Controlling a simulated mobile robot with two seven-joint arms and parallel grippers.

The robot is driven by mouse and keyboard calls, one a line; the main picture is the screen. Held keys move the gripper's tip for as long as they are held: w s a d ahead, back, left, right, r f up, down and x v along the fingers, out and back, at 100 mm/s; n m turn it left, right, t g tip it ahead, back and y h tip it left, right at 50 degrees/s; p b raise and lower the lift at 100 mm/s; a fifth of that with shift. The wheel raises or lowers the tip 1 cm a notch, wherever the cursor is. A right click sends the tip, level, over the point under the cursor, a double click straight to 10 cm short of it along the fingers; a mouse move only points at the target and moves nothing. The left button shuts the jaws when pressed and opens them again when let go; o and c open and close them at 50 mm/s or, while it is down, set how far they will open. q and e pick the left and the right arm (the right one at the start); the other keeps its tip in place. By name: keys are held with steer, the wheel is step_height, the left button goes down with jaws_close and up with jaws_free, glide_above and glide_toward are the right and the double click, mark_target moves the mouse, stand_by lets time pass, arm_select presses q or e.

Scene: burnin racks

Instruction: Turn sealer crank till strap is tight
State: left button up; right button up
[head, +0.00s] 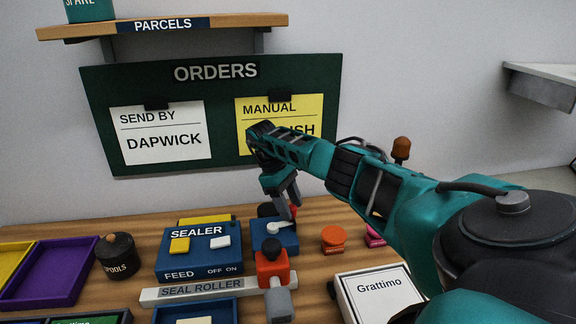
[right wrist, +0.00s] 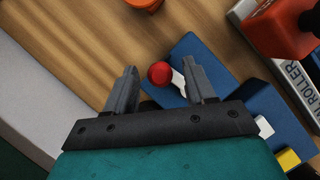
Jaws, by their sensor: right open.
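The blue sealer (head: 200,268) stands on the wooden bench, with a yellow and a white button on top. Beside it is a blue crank block with a white crank arm (head: 280,226). The crank's red knob (head: 265,210) is partly hidden by my gripper in the head view. My right gripper (head: 289,208) is open and reaches down over the crank. In the right wrist view the red knob (right wrist: 160,72) shows between the two spread fingers, with space on both sides. I cannot make out a strap. My left gripper is out of view.
A red and grey roller handle (head: 272,267) stands close in front of the crank, on the SEAL ROLLER bar (head: 200,289). An orange knob (head: 335,238) and a white Grattimo box (head: 380,298) lie to the right. A black SPOOLS pot (head: 118,257) and a purple tray (head: 75,270) are left.

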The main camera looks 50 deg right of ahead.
steer(key=b+v, duration=0.1)
steer(key=v, duration=1.2)
steer(key=shift+f, duration=0.15)
